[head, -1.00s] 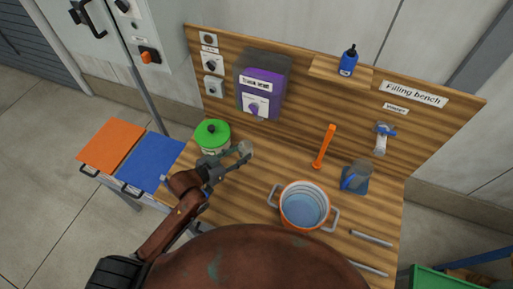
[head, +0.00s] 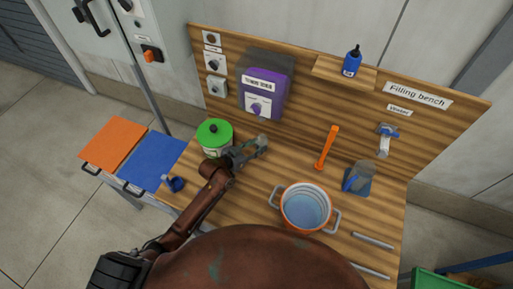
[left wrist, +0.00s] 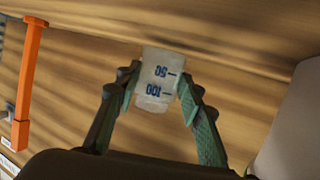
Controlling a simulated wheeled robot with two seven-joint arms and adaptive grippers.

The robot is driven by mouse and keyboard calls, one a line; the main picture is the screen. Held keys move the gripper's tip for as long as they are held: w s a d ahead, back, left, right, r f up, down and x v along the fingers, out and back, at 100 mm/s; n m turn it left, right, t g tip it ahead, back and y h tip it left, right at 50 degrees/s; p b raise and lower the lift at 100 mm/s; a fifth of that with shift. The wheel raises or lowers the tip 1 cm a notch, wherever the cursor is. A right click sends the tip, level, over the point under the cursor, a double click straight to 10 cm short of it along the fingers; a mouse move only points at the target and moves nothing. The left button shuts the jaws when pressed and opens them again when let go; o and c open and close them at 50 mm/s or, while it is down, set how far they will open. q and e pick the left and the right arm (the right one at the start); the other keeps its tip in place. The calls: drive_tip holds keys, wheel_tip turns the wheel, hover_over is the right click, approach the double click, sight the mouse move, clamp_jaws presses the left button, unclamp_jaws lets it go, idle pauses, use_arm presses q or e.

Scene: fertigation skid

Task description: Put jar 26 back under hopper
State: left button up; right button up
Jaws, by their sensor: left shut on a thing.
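My left gripper (head: 256,146) is shut on a small translucent jar (head: 262,141). The left wrist view shows this jar (left wrist: 156,80) between the two green fingers (left wrist: 158,98), with blue marks 50 and 100 that look upside down. No number 26 is readable on it. The purple hopper-like unit (head: 264,91) is fixed to the wooden back board, with a label and a knob on its front. The jar is in front of and below this unit, above the bench top, and not clearly under it. My right gripper is not in view.
A green-lidded pot (head: 214,136) stands close left of my gripper.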

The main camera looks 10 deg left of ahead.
use_arm(q)
drive_tip(key=shift+f, duration=0.55)
drive_tip(key=shift+f, duration=0.15)
drive_tip(key=o, duration=1.3)
drive_tip(key=shift+o, duration=0.2)
drive_tip(key=shift+r, duration=0.2)
drive_tip(key=v, duration=1.2)
